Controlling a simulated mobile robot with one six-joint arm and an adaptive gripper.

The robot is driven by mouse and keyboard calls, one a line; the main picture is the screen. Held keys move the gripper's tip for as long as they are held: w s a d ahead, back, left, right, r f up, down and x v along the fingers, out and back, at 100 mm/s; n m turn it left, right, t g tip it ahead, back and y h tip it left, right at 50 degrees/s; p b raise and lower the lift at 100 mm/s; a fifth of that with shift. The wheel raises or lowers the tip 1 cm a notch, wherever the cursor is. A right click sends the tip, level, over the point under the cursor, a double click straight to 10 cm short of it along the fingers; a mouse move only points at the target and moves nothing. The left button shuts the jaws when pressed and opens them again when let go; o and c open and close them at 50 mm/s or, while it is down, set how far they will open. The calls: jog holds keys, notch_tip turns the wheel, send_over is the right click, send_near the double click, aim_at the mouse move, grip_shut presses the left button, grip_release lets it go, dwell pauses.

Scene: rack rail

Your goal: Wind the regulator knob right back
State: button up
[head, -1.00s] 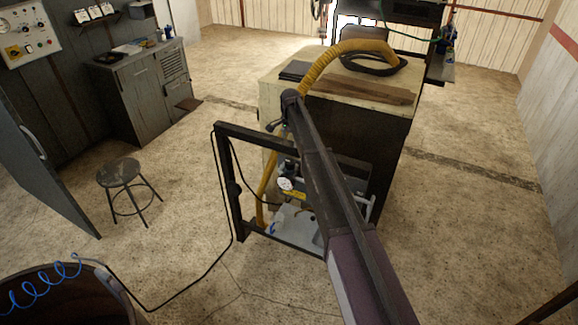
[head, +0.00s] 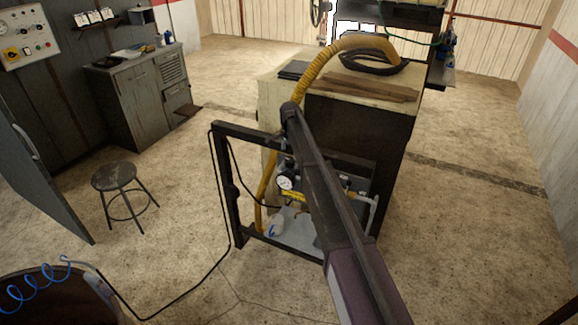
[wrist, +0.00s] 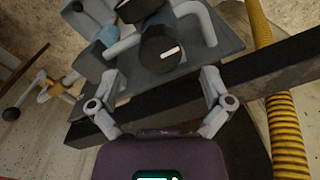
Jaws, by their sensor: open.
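The regulator knob (wrist: 158,46) is a dark round knob with a short white mark on its face, in the upper middle of the wrist view. It sits on a grey assembly with curved light pipes. My gripper (wrist: 160,84) is open, its two fingers spread to the left and right just below the knob in the picture. The knob lies between and beyond the fingers; I see no contact. In the head view a white-faced gauge (head: 286,183) shows on the unit inside a black frame (head: 228,190). My arm covers part of this unit, and my gripper cannot be made out there.
A yellow corrugated hose (wrist: 286,130) runs down the right of the wrist view, by a dark frame bar (wrist: 270,70). In the head view, a cabinet (head: 360,150) stands behind the frame and a stool (head: 114,177) at left.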

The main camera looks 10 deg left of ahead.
aim_at(289, 160)
jog(key=shift+f+b, duration=1.8)
jog(key=shift+f, duration=0.3)
jog(key=c, duration=1.1)
